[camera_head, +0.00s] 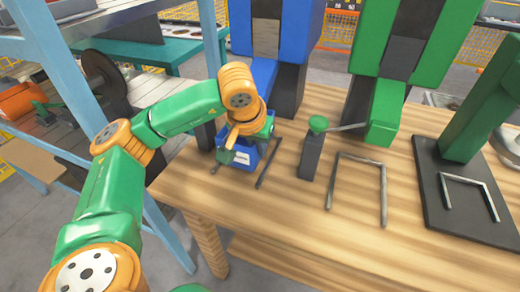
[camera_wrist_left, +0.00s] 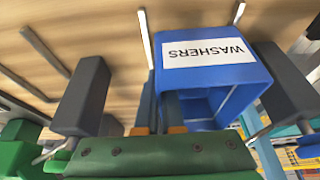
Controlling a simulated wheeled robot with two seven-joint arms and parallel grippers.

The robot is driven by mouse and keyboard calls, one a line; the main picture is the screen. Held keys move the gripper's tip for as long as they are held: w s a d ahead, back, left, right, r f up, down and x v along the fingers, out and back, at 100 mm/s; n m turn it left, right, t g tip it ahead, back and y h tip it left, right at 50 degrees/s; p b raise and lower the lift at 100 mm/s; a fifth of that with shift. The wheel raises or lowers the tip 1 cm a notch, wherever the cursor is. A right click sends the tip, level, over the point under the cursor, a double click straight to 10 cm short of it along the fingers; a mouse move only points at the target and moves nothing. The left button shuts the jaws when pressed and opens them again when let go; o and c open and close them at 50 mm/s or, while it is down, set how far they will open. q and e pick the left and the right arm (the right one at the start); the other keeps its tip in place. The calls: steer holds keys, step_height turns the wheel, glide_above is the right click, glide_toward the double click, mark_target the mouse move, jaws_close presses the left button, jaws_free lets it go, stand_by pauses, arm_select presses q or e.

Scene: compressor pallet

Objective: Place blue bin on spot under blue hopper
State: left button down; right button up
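The blue bin (camera_head: 240,157), labelled WASHERS, is at the table's left end, just in front of and below the blue hopper (camera_head: 298,35). In the left wrist view the bin (camera_wrist_left: 215,80) lies between the arms of a thin metal bracket (camera_wrist_left: 147,38); the bracket's right bar (camera_head: 268,162) shows beside it in the head view. I cannot tell whether the bin touches the tabletop. My left gripper (camera_head: 238,145) is at the bin. In the wrist view its fingers (camera_wrist_left: 160,112) are close together, with a bin wall between them. My right gripper is out of view.
A dark post with a green knob (camera_head: 318,124) stands right of the bin. Beyond it are an empty bracket (camera_head: 383,190) and the green hopper (camera_head: 410,45). A black plate (camera_head: 450,215) lies at right. A blue shelf frame (camera_head: 60,60) stands left. The table's front (camera_head: 260,225) is clear.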

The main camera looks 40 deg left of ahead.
mark_target(260, 158)
arm_select(q)
steer(key=shift+w+a+f, duration=0.1)
steer(key=shift+w, duration=0.3)
step_height(260, 158, down, 3)
steer(key=shift+w+f, duration=0.1)
steer(key=shift+f, duration=0.2)
steer(key=c, duration=1)
jaws_free()
steer(key=shift+c, duration=0.2)
steer(key=shift+r, duration=0.35)
steer(key=p+v, duration=0.1)
steer(key=v, duration=1)
steer(key=shift+s+r, duration=0.3)
steer(key=shift+s, duration=0.05)
